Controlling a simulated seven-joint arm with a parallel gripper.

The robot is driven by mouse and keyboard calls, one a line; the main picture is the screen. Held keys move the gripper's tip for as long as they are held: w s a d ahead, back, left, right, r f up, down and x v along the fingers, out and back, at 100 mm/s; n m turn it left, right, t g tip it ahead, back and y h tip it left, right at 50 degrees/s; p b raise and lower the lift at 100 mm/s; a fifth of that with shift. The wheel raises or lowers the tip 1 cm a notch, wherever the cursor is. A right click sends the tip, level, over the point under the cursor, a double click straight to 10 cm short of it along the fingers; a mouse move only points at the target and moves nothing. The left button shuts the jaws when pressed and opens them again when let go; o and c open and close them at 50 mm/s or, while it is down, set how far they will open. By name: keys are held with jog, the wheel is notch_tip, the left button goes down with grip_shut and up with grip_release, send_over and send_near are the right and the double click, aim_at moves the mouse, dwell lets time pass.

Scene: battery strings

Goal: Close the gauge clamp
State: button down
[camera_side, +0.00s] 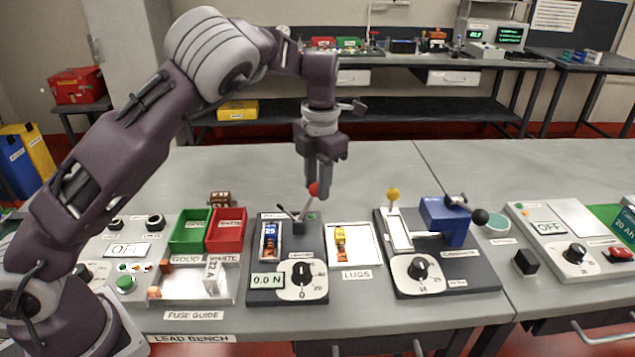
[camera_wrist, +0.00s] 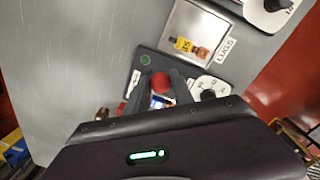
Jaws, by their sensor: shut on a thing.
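The gauge clamp is a dark panel (camera_side: 256,296) with a "0.0 N" display (camera_side: 267,281), a dial (camera_side: 302,280) and a lever tipped with a red ball (camera_side: 314,189). The lever slants up and to the right in the side view. My gripper (camera_side: 318,188) points down from above and is shut on the red ball. In the wrist view, the red ball (camera_wrist: 162,82) sits between the two fingers of my gripper (camera_wrist: 162,88). A blue-labelled part (camera_side: 270,232) lies in the panel's slot. A green light (camera_wrist: 145,60) shows on the panel. The fingers partly hide the clamp.
A tray of lugs (camera_side: 352,262) and a crimping station with a yellow-knobbed lever (camera_side: 393,194) and a black-balled handle (camera_side: 480,216) stand to the right. Green (camera_side: 190,232) and red (camera_side: 226,232) bins stand left. The bench behind the fixtures is clear.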

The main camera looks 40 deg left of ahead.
jog(key=shift+s+a+r, duration=0.1)
dwell(0.3)
jog(key=shift+s+a+r+t+h, duration=0.25)
jog(key=shift+s+a+t+h, duration=0.25)
jog(key=shift+t+h, duration=0.1)
jog(key=s+a+t+h, duration=0.2)
jog(key=shift+s+a+r+t, duration=0.1)
jog(key=shift+s+a+t, duration=0.1)
jog(key=shift+a+t, duration=0.1)
jog(key=shift+s+a+f+t+h, duration=0.2)
jog(key=shift+s+a+t+h, duration=0.6)
jog(key=shift+s+h, duration=0.1)
jog(key=shift+s+a+f+t+h, duration=0.5)
jog(key=shift+s+a+t+h, duration=0.2)
jog(key=shift+t+h, duration=0.3)
jog(key=c, duration=1.1)
grip_release()
